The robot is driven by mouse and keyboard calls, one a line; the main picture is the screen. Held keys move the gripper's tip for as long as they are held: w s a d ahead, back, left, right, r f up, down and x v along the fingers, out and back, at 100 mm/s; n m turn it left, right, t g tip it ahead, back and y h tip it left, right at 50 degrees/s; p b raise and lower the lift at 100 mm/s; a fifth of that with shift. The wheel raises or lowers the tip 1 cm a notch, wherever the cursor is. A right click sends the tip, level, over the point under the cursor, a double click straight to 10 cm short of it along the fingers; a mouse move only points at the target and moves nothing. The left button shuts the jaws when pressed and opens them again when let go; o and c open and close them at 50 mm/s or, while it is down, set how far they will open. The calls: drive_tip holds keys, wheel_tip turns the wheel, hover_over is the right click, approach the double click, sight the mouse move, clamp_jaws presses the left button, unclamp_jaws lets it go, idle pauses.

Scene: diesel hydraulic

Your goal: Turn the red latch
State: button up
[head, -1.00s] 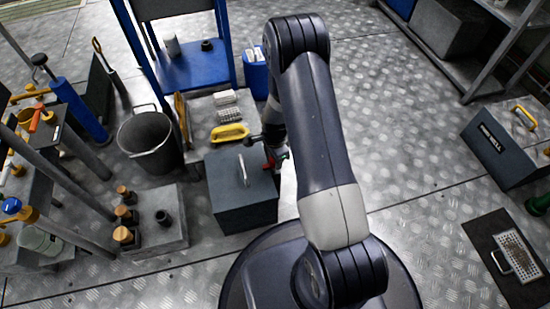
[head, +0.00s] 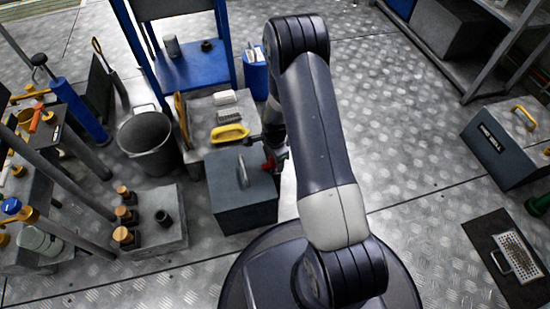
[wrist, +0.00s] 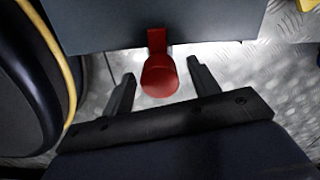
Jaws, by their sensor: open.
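The red latch (wrist: 160,76) hangs from the edge of a dark grey box in the wrist view, with a flat upper tab and a rounded lower end. My gripper (wrist: 161,70) is open, with one black finger on each side of the latch and a visible gap to each. In the head view a bit of red (head: 270,163) shows at the right side of the grey box (head: 243,210), partly hidden by my wrist.
A yellow handle (head: 230,133) lies on a low bench behind the box. A bucket (head: 148,140) and a block with orange-topped pegs (head: 158,215) stand to the left. A labelled grey case (head: 490,150) stands at the right. Open floor lies between.

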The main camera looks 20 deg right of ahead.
wheel_tip(320, 180, up, 11)
drive_tip(key=p, duration=0.4)
drive_tip(key=shift+f, duration=0.2)
wheel_tip(320, 180, down, 11)
drive_tip(key=b, duration=0.4)
drive_tip(key=shift+r, duration=0.2)
idle(0.4)
